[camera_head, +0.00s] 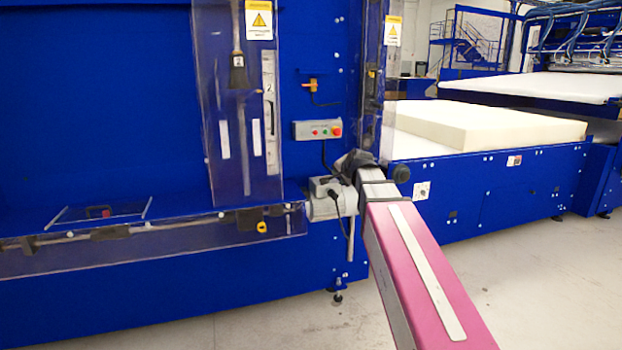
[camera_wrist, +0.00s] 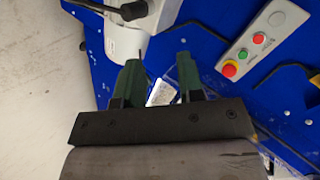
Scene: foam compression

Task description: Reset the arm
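My arm reaches out from the bottom right in the head view, and its dark end, with my gripper (camera_head: 352,160), is in front of the blue machine. The fingers are too small there to make out. In the wrist view my gripper (camera_wrist: 159,62) shows two dark green fingers set apart, with nothing held between them. A grey control box (camera_head: 318,130) with coloured buttons is up and left of the gripper in the head view; it also shows in the wrist view (camera_wrist: 256,44). A pale motor housing (camera_head: 331,201) is just below the gripper.
The blue machine (camera_head: 100,110) fills the left, with a clear guard (camera_head: 243,170) and a low front ledge. A cream foam block (camera_head: 480,128) lies on a blue-sided table (camera_head: 490,192) to the right. The grey floor (camera_head: 545,285) is clear at the lower right.

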